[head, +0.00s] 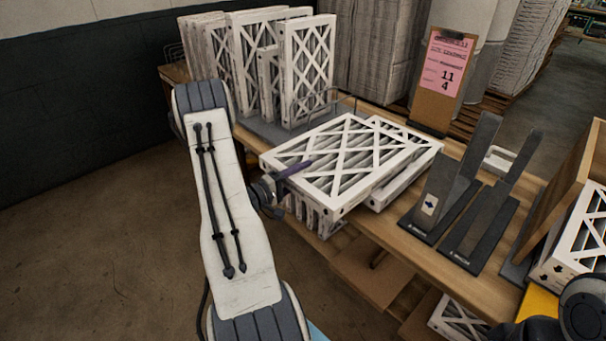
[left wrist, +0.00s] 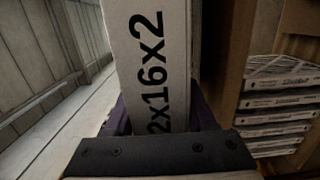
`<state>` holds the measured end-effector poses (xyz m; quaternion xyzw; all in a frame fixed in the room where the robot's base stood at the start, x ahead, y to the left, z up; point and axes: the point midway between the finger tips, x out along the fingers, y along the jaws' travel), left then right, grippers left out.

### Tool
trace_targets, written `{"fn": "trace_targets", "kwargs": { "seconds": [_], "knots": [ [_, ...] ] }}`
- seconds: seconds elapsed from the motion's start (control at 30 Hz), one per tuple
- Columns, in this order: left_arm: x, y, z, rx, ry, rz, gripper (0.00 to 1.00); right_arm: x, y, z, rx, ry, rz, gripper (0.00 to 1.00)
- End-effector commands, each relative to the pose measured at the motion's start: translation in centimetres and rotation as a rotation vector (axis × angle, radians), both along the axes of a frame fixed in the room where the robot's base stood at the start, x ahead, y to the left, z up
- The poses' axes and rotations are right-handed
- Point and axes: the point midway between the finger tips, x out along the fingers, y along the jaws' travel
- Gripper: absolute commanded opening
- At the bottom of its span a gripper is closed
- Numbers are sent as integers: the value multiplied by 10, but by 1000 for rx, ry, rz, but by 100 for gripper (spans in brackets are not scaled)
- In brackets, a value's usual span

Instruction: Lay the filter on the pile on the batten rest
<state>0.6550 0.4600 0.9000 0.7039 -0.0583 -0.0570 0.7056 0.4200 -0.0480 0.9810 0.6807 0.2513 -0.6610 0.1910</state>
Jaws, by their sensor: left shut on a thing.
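A white-framed filter (head: 345,150) with diagonal bracing is held almost flat above the table. My left gripper (head: 294,169) is shut on its near left edge. In the left wrist view the filter's white edge (left wrist: 140,45), printed "2x16x2", sits between my purple fingers (left wrist: 160,120). Another filter (head: 410,172) lies under and to the right of the held one, partly hidden by it. I cannot tell whether the two touch. The batten rest is not clearly visible under them. My right gripper does not show; only dark rounded parts appear at the bottom right corner.
Upright filters (head: 305,60) stand in a rack at the table's back left. A clipboard with a pink sheet (head: 447,68) stands behind. Dark angled metal stands (head: 455,190) are to the right, beside a wooden box (head: 562,195). Stacked filters (left wrist: 275,110) show in the left wrist view.

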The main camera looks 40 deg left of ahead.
Motion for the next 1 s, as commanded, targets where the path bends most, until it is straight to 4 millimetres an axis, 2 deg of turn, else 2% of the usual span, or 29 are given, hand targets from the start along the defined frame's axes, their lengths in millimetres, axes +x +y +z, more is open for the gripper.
{"fn": "trace_targets", "kwargs": {
  "seconds": [0.17, 0.2, 0.23, 0.27, 0.67, 0.77, 1.0],
  "knots": [
    [0, 0, -3, 0, -1, 0, 0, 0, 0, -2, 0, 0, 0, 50],
    [0, 0, -3, 0, 0, 0, 67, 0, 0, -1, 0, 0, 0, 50],
    [0, 0, -3, 0, 0, 0, 79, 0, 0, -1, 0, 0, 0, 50],
    [0, 0, -3, 0, 0, 0, 86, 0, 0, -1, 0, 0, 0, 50],
    [-3, 1, 0, -2, 0, 2, 86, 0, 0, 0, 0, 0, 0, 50],
    [-17, 4, -1, -2, 1, 5, 86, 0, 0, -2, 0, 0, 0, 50],
    [-69, 13, 0, -1, -1, 8, 86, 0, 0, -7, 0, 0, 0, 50]
  ]
}}
